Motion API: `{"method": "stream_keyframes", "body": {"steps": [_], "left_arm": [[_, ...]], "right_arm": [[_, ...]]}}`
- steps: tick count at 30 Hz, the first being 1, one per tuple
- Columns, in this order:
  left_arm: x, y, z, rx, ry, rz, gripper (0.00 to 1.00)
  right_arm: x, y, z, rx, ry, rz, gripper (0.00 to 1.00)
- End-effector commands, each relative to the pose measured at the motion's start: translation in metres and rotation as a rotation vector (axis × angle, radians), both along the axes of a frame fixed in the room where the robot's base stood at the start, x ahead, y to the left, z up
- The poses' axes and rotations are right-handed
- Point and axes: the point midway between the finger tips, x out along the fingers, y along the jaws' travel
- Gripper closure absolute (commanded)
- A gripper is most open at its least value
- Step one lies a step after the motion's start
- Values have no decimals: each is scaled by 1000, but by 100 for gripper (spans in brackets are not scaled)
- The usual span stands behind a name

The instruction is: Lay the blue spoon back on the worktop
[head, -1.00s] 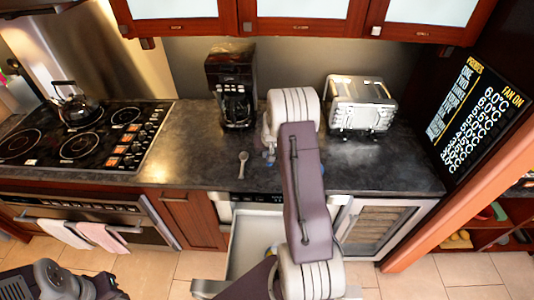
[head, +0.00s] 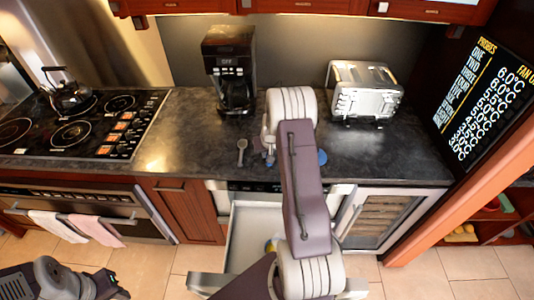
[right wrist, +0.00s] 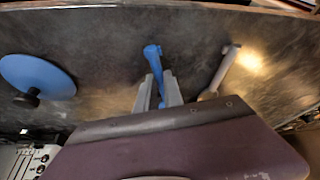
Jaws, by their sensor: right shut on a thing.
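The blue spoon (right wrist: 153,62) is between the two fingers of my right gripper (right wrist: 157,91), which is shut on it. In the right wrist view its blue end sticks out past the fingertips, over the dark worktop (right wrist: 110,50). I cannot tell whether the spoon touches the worktop. In the head view the right gripper (head: 269,157) is low over the worktop (head: 180,135), near its front edge and mostly hidden by my arm. Only part of my left arm shows at the lower left; its gripper is not clearly visible.
A grey spoon (head: 242,148) lies just left of the right gripper. A blue disc with a dark knob (right wrist: 37,77) lies on the other side. A coffee maker (head: 232,75) and toaster (head: 363,92) stand behind. An open drawer (head: 245,235) is below, with small coloured things inside.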

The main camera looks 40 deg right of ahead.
Motion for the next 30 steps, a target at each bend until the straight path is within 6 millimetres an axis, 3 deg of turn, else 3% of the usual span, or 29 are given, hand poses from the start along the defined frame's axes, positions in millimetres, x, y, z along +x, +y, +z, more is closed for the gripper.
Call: {"method": "stream_keyframes", "body": {"steps": [18, 19, 21, 30], "left_arm": [[0, 0, -8, 0, 0, 0, 64], [0, 0, -8, 0, 0, 0, 64], [0, 0, -7, 0, 0, 0, 64], [0, 0, -8, 0, 0, 0, 64]], "right_arm": [[0, 0, -9, 0, 0, 0, 100], [0, 0, -9, 0, 0, 0, 83], [0, 0, -9, 0, 0, 0, 63], [0, 0, -8, 0, 0, 0, 63]]}}
